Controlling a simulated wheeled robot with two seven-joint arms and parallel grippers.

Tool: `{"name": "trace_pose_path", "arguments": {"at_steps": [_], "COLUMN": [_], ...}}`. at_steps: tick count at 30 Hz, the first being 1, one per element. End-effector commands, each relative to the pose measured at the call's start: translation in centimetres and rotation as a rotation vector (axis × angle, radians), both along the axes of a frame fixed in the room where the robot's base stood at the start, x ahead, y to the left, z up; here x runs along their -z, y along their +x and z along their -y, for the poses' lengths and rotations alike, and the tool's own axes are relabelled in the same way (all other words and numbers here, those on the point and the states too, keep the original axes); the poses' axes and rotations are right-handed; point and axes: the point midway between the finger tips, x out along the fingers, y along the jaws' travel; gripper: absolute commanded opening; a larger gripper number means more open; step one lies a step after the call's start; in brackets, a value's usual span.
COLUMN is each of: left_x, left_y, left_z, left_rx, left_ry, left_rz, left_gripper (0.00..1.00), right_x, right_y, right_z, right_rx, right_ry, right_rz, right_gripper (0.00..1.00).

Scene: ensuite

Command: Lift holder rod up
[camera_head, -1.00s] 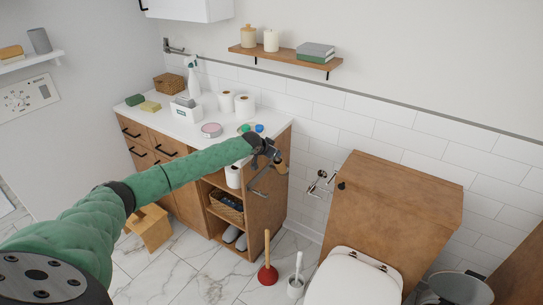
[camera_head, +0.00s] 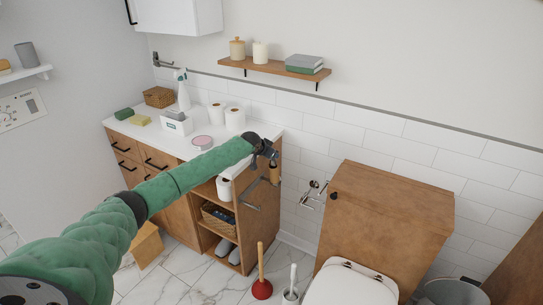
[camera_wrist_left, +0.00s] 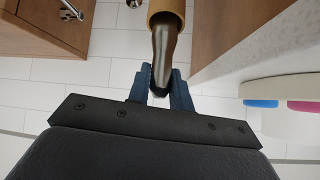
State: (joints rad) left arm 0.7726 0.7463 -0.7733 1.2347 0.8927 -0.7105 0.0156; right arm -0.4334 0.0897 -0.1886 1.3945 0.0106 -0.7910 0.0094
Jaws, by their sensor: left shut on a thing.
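My left gripper (camera_wrist_left: 162,88) is shut on a dark, tapered metal rod (camera_wrist_left: 162,50), which I take to be the holder rod. A tan cylinder (camera_wrist_left: 166,9) sits around the rod just beyond the fingertips. In the head view my left gripper (camera_head: 266,152) is beside the right end of the wooden cabinet, just below counter height. The gripper and arm partly hide the rod there. My right gripper is out of view.
The cabinet (camera_head: 261,220) and its white counter (camera_head: 155,133) lie to the left. A chrome wall fixture (camera_head: 313,193) and the wooden toilet tank (camera_head: 390,210) stand to the right. A red plunger (camera_head: 262,288) and a toilet brush (camera_head: 291,290) are on the floor below.

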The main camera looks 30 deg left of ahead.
Motion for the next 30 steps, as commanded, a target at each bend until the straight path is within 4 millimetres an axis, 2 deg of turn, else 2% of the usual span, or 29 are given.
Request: {"name": "trace_pose_path", "arguments": {"at_steps": [5, 6, 9, 21, 30], "left_x": [-0.2, -0.2, -0.1, -0.5, -3.2], "left_y": [0.1, 0.1, 0.0, -0.6, -3.8], "left_z": [-0.1, -0.1, -0.1, -0.3, -0.8], "left_rx": [-0.001, -0.001, -0.001, 0.001, 0.0], "left_ry": [0.001, 0.001, 0.001, 0.002, 0.002], "left_rz": [0.003, 0.003, 0.003, 0.001, 0.003], "left_gripper": [0.0, 0.27, 0.42, 0.42, 0.42], "right_x": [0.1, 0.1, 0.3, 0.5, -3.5], "right_y": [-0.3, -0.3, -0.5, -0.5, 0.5], "right_z": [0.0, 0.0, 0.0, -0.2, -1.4], "right_rx": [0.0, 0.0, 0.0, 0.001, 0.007], "right_ry": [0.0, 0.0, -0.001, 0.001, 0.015], "right_rz": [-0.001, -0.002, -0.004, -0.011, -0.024], "right_gripper": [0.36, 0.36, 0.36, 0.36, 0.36]}}
